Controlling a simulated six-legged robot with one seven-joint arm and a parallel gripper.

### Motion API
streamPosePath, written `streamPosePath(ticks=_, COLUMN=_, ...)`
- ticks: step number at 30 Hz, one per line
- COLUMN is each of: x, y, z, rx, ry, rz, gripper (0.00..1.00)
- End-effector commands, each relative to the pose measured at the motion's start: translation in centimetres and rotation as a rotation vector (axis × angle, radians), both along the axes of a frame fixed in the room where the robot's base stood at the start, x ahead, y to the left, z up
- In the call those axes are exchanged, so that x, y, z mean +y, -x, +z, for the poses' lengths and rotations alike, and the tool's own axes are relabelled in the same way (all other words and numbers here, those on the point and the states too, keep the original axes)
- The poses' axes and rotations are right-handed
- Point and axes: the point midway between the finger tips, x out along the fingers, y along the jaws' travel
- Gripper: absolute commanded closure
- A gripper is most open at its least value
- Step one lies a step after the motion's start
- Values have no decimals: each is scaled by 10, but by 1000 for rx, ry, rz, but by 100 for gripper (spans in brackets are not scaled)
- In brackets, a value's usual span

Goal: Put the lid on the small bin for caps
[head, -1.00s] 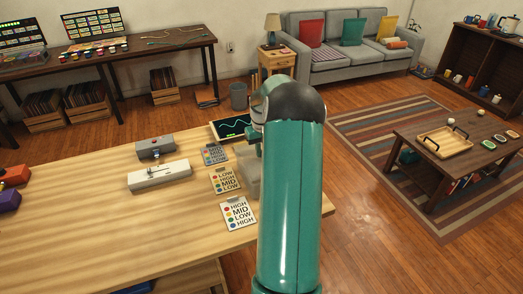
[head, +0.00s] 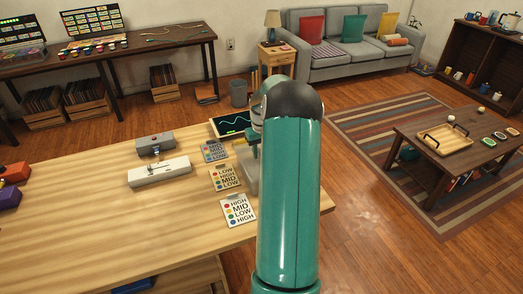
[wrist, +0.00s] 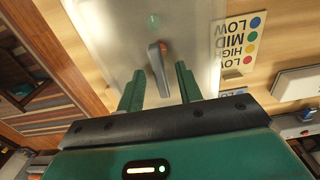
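My gripper (wrist: 158,88) is open in the wrist view, its two green fingers apart over a pale metal plate (wrist: 110,40). A grey lever (wrist: 158,65) with a reddish end stands on the plate, ahead of and between the fingers; I cannot tell whether they touch it. In the head view my arm hides most of this device (head: 250,180) at the workbench's right end. A small grey bin (head: 238,93) stands on the floor behind the workbench; I cannot tell if it is the one for caps. I cannot make out a lid.
The wooden workbench (head: 100,215) holds several label cards (head: 238,210), a white device (head: 160,171), a grey box (head: 155,143) and a screen (head: 231,124). A coffee table (head: 480,150) with a wooden tray (head: 446,139) stands right. Floor between them is clear.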

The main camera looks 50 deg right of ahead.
Motion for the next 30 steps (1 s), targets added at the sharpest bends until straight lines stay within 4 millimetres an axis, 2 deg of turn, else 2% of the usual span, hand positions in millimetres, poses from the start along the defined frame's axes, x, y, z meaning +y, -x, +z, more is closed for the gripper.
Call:
streamPosePath(ticks=9, x=0, y=0, z=1, rx=0, ry=0, rz=0, gripper=62)
streamPosePath(ticks=14, x=0, y=0, z=16, rx=-1, ry=2, rz=0, gripper=62)
streamPosePath(ticks=24, x=-1, y=0, z=88, rx=-2, ry=4, rz=1, gripper=62)
streamPosePath(ticks=30, x=0, y=0, z=124, rx=-1, ry=2, rz=0, gripper=62)
